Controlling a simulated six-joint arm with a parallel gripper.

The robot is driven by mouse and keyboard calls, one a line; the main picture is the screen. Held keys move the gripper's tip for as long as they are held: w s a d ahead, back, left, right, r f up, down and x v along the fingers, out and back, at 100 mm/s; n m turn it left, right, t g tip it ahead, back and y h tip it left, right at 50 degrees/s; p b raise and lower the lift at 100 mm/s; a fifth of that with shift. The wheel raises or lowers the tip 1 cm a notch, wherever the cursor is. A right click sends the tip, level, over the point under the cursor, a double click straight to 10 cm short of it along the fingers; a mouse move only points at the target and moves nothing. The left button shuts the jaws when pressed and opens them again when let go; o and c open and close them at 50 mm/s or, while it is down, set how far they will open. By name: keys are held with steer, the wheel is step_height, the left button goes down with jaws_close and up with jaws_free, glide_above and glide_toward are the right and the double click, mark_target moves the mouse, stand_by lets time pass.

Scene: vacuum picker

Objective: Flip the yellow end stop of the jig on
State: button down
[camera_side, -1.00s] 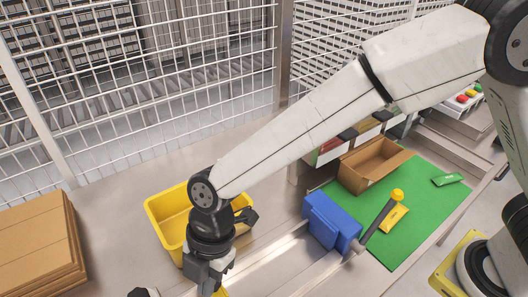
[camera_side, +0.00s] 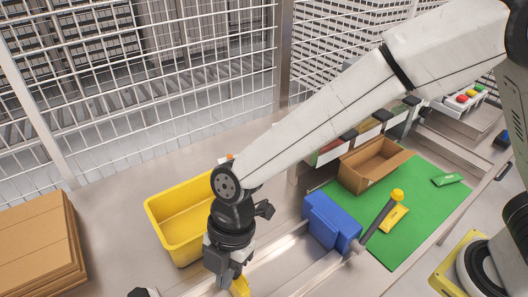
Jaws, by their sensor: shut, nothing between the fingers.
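My gripper (camera_side: 226,279) points down at the bottom of the view, its fingers shut with nothing seen between them. A small yellow piece (camera_side: 241,287), which looks like the jig's end stop, shows right beside the fingertips, on their right. It is partly hidden by the gripper and close to the lower picture edge. I cannot tell whether the fingers touch it, nor which way it is flipped. A metal rail (camera_side: 285,270) runs from there up to the right towards a blue block (camera_side: 325,218).
A yellow bin (camera_side: 165,222) stands just behind my wrist. A dark lever with a yellow knob (camera_side: 397,195) rises beside the blue block. An open cardboard box (camera_side: 370,178) and yellow and green packets lie on the green mat (camera_side: 440,205). Stacked cardboard (camera_side: 40,240) is at left.

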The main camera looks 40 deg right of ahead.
step_height(320, 180, up, 10)
steer(key=shift+w+d, duration=0.15)
steer(key=shift+d, duration=0.15)
stand_by(0.3)
steer(key=shift+f, duration=0.1)
